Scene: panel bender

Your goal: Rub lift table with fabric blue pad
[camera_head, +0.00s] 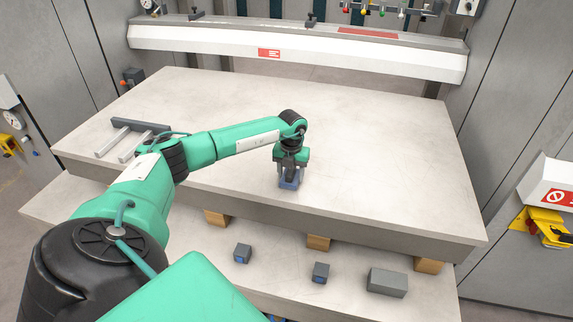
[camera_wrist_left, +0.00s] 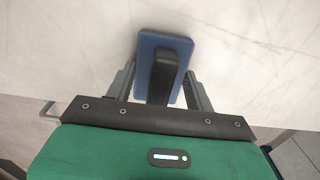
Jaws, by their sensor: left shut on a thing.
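The lift table (camera_head: 380,140) is a wide pale slab across the middle of the head view. My left gripper (camera_head: 289,174) points down near the table's front edge. It is shut on the fabric blue pad (camera_head: 288,183), which is mostly hidden below the fingers there. In the left wrist view the blue pad (camera_wrist_left: 145,58) shows with a black handle (camera_wrist_left: 162,72) between the fingers of my left gripper (camera_wrist_left: 162,88). The pad is at the table top; I cannot tell whether it touches. My right gripper is in neither view.
Several small grey blocks, one of them a larger grey block (camera_head: 387,282), lie on the lower shelf (camera_head: 330,295) in front. A metal fork-like frame (camera_head: 125,138) lies at the table's left. A white beam (camera_head: 300,50) spans the back. The table's right side is clear.

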